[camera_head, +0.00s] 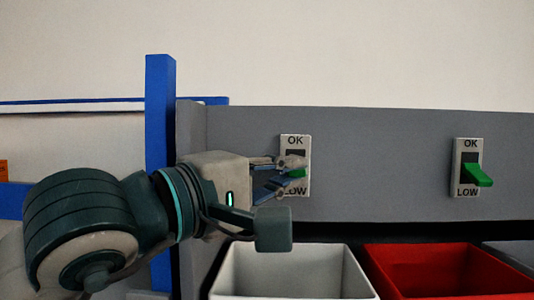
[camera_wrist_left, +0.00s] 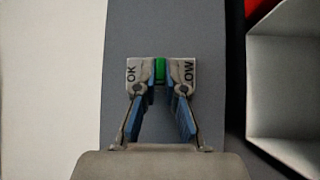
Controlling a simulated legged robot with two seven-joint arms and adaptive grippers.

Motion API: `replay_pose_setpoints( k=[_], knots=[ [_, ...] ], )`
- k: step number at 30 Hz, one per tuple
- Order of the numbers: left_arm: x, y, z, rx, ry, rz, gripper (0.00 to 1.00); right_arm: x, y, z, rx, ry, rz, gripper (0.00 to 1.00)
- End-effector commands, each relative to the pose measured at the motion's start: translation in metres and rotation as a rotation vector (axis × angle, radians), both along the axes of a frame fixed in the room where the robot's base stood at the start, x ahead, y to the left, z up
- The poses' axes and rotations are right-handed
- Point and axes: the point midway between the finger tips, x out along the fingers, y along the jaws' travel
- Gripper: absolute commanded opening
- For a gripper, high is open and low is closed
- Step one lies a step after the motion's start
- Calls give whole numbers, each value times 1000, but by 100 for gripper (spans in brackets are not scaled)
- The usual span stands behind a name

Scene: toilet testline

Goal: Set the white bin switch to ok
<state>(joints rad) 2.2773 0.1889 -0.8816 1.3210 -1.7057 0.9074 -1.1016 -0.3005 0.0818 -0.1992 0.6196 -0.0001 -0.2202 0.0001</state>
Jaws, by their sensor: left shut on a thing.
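The switch above the white bin has a pale plate (camera_head: 295,141) marked OK at the top and LOW at the bottom. Its green lever (camera_head: 298,173) shows between the fingers of my left gripper (camera_head: 284,177). In the left wrist view the gripper (camera_wrist_left: 160,92) is shut on the green lever (camera_wrist_left: 160,70), with OK left of it and LOW, partly covered, right of it. The lever's exact position is partly hidden by the fingers. The white bin (camera_head: 290,258) stands below the switch. My right gripper is not in view.
A second switch (camera_head: 468,150) with a green lever is on the grey panel (camera_head: 380,150) to the right, above a red bin (camera_head: 440,260). A blue post (camera_head: 160,100) stands behind my left arm. The panel between the switches is clear.

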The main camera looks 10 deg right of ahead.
Motion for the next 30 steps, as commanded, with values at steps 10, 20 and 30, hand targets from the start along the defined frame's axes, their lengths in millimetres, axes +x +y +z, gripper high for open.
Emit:
replay_pose_setpoints(
  k=[10, 20, 30],
  knots=[
    [-3, -6, 11, 92, 305, -10, 0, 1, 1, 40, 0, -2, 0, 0],
    [-1, -7, 13, 155, 519, -11, 0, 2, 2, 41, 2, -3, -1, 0],
    [0, -6, 14, 184, 612, -11, 0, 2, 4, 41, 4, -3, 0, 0]
  ],
)
